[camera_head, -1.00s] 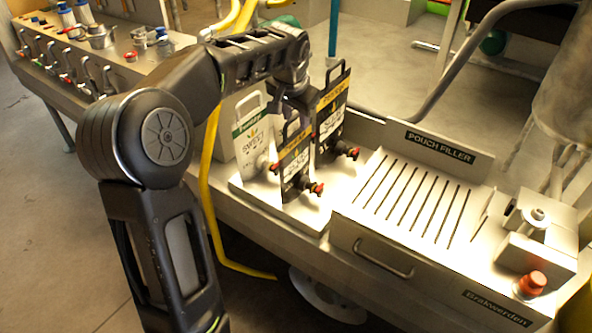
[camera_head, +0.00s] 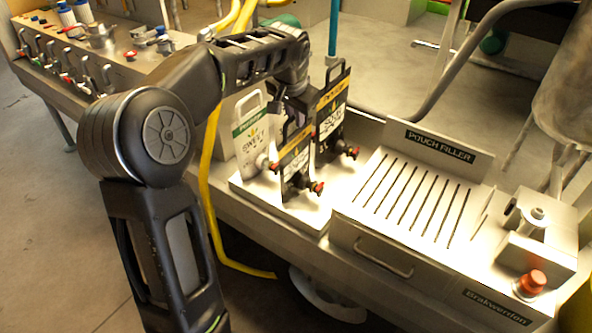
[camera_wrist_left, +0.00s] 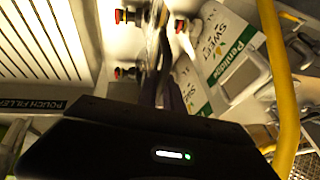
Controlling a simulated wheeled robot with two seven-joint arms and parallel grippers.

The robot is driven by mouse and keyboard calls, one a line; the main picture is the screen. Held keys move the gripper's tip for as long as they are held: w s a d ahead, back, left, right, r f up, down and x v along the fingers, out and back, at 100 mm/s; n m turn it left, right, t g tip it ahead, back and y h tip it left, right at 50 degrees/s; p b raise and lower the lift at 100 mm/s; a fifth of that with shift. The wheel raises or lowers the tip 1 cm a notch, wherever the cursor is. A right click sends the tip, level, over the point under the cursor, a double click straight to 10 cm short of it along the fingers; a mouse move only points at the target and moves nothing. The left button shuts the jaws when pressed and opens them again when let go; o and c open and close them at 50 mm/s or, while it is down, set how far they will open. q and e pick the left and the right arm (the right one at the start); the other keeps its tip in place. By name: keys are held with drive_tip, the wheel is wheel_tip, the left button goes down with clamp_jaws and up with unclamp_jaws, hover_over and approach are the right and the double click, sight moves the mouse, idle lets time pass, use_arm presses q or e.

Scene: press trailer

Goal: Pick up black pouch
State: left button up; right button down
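Two black pouches with orange label bands and red-capped spouts stand upright on the table. The smaller front one (camera_head: 294,164) is nearer me and the taller one (camera_head: 331,118) is behind it to the right. A white pouch (camera_head: 247,148) with a green band stands to their left. My left gripper (camera_head: 291,112) reaches down among the pouches, at the top of the front black one, its tips partly hidden. In the left wrist view its narrow fingers (camera_wrist_left: 164,75) point toward the black pouches, seen nearly edge-on. I cannot tell whether they grip one. My right gripper is not in view.
The slotted pouch filler (camera_head: 415,200) stands to the right, with a red button (camera_head: 531,283). A yellow hose (camera_head: 210,180) hangs left of the pouches. A panel of valves and levers (camera_head: 85,50) is at the back left.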

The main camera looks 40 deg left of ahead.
use_arm(q)
clamp_jaws()
idle(0.8)
drive_tip(key=shift+r, duration=0.1)
wheel_tip(320, 180, up, 10)
drive_tip(key=shift+f+p, duration=0.1)
drive_tip(key=shift+p, duration=0.3)
idle(0.8)
